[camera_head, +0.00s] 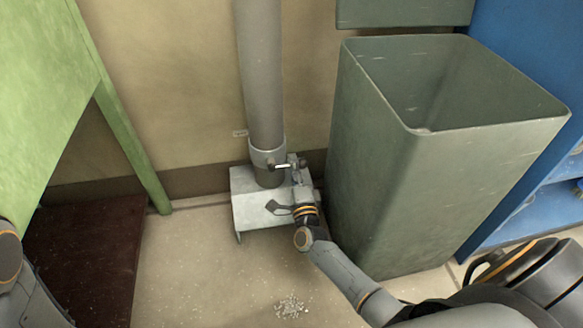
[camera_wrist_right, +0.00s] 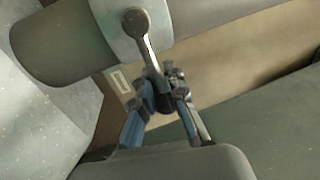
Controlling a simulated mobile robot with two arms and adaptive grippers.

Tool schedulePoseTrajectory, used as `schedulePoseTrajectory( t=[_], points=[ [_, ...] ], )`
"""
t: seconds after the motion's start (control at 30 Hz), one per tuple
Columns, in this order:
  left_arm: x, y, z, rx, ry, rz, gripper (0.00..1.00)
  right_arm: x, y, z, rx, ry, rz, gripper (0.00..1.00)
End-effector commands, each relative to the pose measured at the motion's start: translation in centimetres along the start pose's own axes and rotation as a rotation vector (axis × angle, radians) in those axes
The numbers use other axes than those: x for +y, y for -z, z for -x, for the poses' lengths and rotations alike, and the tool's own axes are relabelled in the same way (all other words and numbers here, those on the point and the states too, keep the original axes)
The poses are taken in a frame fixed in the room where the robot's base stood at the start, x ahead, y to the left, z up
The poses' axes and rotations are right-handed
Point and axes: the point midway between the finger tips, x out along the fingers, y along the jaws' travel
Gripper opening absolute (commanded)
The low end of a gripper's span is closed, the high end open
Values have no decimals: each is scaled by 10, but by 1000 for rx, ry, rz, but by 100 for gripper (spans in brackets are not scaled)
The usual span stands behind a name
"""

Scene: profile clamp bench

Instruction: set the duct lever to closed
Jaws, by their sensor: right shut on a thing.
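The grey duct (camera_head: 262,75) runs down the wall to a pale collar (camera_head: 266,156), which also shows in the wrist view (camera_wrist_right: 178,14). The duct lever (camera_head: 283,166) is a small metal arm on the collar, pointing right in the head view. In the wrist view the lever (camera_wrist_right: 147,52) runs from its round pivot down to a dark grip end. My right gripper (camera_head: 299,164) is shut on that end, with one finger on each side in the wrist view (camera_wrist_right: 164,88). The fingers partly hide the grip. My left gripper is out of view.
A tall grey-green bin (camera_head: 440,180) stands close to the right of my right arm. A pale metal box (camera_head: 250,211) sits below the duct. Grey-white debris (camera_head: 291,306) lies on the floor.

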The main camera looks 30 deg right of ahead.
Motion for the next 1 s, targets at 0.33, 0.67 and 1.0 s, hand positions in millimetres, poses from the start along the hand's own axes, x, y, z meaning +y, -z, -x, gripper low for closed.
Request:
schedulePoseTrajectory(
  t=[0.33,0.67,1.0],
  points=[
    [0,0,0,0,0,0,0,1,13,-1,22,1,7,28],
    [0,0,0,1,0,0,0,1,9,-1,15,0,6,43],
    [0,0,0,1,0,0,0,-33,8,-7,18,4,1,43]
  ],
)
